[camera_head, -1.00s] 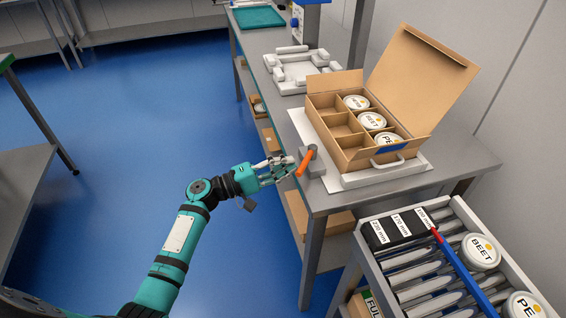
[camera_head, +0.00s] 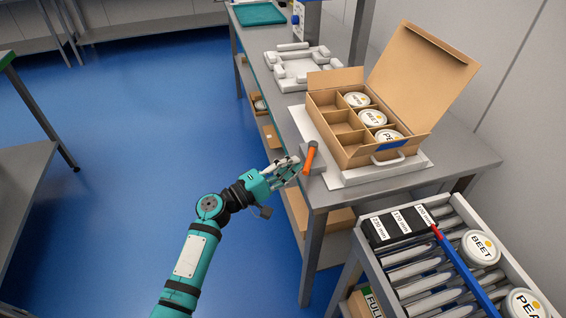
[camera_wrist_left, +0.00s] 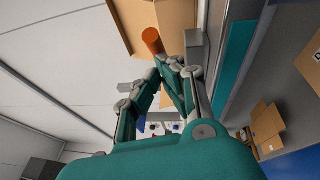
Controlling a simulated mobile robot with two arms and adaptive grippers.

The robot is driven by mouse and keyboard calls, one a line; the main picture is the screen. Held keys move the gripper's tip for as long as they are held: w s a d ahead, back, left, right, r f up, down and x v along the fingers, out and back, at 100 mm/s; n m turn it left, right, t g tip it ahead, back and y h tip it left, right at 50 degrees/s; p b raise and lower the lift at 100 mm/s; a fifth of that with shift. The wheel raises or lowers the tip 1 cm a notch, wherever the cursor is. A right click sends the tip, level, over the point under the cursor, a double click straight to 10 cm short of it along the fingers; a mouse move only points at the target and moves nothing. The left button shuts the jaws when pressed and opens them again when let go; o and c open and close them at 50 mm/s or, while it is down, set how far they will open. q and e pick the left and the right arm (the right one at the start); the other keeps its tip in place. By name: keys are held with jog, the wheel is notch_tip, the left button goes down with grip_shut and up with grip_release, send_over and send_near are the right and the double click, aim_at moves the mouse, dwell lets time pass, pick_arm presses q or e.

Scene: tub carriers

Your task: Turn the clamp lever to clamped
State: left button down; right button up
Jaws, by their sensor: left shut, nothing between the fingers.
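The clamp lever (camera_head: 309,158) has an orange handle on a grey block (camera_head: 315,162) at the front left corner of the bench. It stands nearly upright in the head view, leaning a little right. My left gripper (camera_head: 296,163) is shut and empty, its fingertips right beside the handle on its left. In the left wrist view the orange handle (camera_wrist_left: 152,40) shows just beyond the closed fingertips (camera_wrist_left: 168,62); whether they touch cannot be told. My right gripper is not in view.
An open cardboard box (camera_head: 347,153) with labelled tubs stands on the bench, behind the lever. A roller conveyor (camera_head: 405,273) with tubs and a black block (camera_head: 398,229) is at the lower right. A grey fixture (camera_head: 297,66) lies farther back. Blue floor left of the bench is clear.

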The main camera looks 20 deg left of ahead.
aim_at(308, 172)
pick_arm(q)
jog(key=shift+s+d+n+t+y+b, duration=0.25)
jog(key=shift+d+n+t+y+b, duration=0.15)
jog(key=shift+d+n+t+y, duration=0.55)
jog(key=shift+s+d+n+t+y+b, duration=0.2)
jog(key=shift+d+n+t+y+b, duration=0.25)
jog(key=shift+d+y, duration=0.8)
